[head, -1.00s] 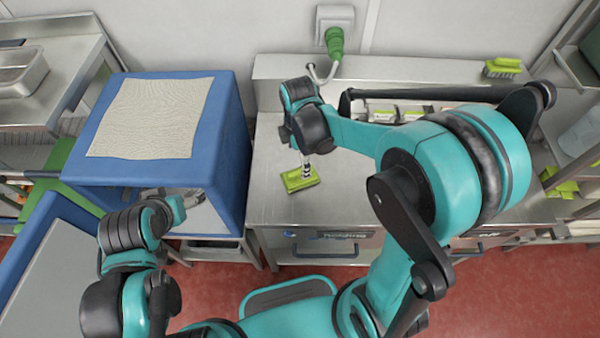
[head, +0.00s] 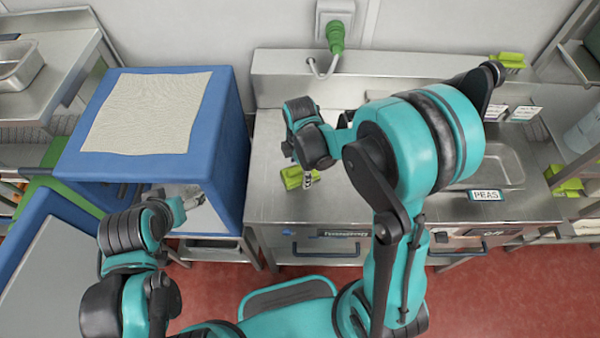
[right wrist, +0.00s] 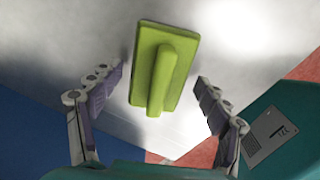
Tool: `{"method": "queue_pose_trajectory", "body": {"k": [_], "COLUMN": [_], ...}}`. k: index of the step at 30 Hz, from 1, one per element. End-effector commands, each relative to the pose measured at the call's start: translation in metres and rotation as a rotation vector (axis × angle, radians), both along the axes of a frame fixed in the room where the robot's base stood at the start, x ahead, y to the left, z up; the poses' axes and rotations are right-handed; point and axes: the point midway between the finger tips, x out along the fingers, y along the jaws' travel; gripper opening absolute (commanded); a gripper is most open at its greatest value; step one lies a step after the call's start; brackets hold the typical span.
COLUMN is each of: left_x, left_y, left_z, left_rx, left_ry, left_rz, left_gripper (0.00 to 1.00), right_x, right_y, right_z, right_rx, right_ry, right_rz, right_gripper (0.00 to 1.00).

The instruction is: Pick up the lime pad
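The lime pad (head: 299,176) lies on the steel counter, partly hidden by my right gripper in the head view. In the right wrist view the lime pad (right wrist: 163,68) is a flat rectangle with a raised handle, lying between and a little beyond the fingertips. My right gripper (right wrist: 158,80) is open, its two fingers apart on either side of the pad and not touching it.
A blue box (head: 225,150) with a pale cloth (head: 150,112) on top stands left of the steel counter (head: 262,205). A tray well labelled PEAS (head: 486,195) is at the right. Another lime pad (head: 510,60) sits on the back ledge. A green plug (head: 335,38) hangs on the wall.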

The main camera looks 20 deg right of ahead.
Motion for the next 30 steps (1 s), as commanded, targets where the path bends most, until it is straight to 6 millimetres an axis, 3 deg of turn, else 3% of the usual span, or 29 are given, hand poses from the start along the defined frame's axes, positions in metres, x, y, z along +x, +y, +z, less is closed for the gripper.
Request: {"method": "queue_pose_trajectory", "body": {"k": [1,4,17,22,26,27,30], "left_x": [0.000,0.000,0.000,0.000,0.000,0.000,0.000], "left_y": [0.000,0.000,0.000,0.000,0.000,0.000,0.000], "left_z": [0.000,0.000,0.001,0.008,0.018,0.020,0.026], "left_rx": [0.000,0.000,0.000,0.000,0.000,0.000,0.000], "left_ry": [0.000,0.000,0.000,0.000,0.000,0.000,0.000], "left_rz": [0.000,0.000,0.000,0.000,0.000,0.000,0.000], "left_gripper": [0.76,0.76,0.76,0.76,0.76,0.76,0.76], "right_x": [0.000,0.000,-0.001,-0.001,-0.001,-0.007,-0.024], "right_y": [0.000,0.000,0.000,0.000,0.000,-0.007,-0.023], "right_z": [0.000,0.000,0.002,0.019,0.045,0.050,0.063], "right_rx": [0.000,0.000,0.000,0.000,0.000,0.000,0.000], "right_ry": [0.000,0.000,0.002,0.001,0.001,0.001,0.000], "right_rz": [0.000,0.000,0.000,0.000,0.000,-0.003,-0.005], "right_gripper": [0.55,0.31,0.26,0.26,0.26,0.17,0.17]}}
